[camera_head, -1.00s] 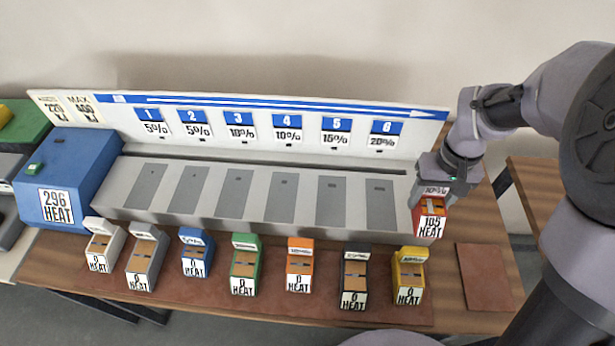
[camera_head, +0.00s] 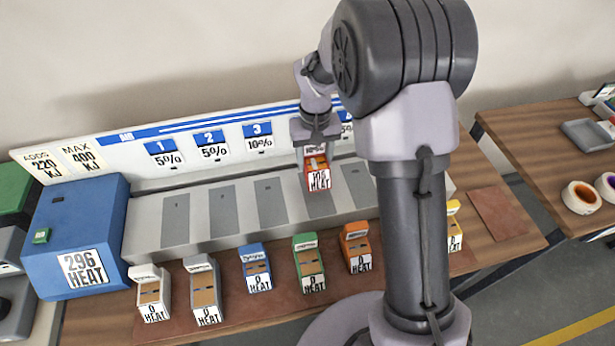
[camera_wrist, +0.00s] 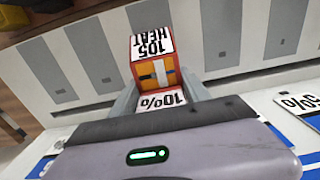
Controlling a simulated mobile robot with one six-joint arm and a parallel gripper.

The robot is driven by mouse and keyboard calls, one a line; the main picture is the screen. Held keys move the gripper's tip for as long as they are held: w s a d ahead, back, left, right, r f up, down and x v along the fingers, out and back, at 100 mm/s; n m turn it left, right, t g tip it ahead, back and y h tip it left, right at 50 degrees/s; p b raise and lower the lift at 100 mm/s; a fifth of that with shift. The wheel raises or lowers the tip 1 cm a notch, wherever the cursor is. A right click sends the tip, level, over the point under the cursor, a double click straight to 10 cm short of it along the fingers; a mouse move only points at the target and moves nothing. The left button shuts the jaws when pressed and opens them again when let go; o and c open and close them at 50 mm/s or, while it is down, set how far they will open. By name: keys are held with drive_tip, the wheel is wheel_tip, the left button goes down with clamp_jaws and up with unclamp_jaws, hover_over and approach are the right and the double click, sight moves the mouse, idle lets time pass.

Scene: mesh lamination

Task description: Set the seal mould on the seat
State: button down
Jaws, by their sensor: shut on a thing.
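My gripper (camera_head: 316,146) is shut on a red block (camera_head: 318,181) labelled 105 HEAT, which I take to be the seal mould. I cannot tell whether the block touches the bench. Dark pads (camera_head: 270,203) lie to its left. Which spot is the seat is not labelled as such.
A blue 296 HEAT unit (camera_head: 75,235) stands at the bench's left end. White, grey, blue, green (camera_head: 308,262), orange and yellow blocks stand along the front mat. A numbered board (camera_head: 108,166) rises behind. A bare brown mat (camera_head: 495,213) lies right.

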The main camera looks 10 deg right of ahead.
sight(313, 171)
wheel_tip(313, 171, down, 5)
drive_tip(key=shift+r+b, duration=0.1)
drive_tip(key=shift+b, duration=0.6)
drive_tip(key=shift+r, duration=0.1)
drive_tip(key=shift+s+a, duration=0.1)
drive_tip(key=c, duration=0.5)
unclamp_jaws()
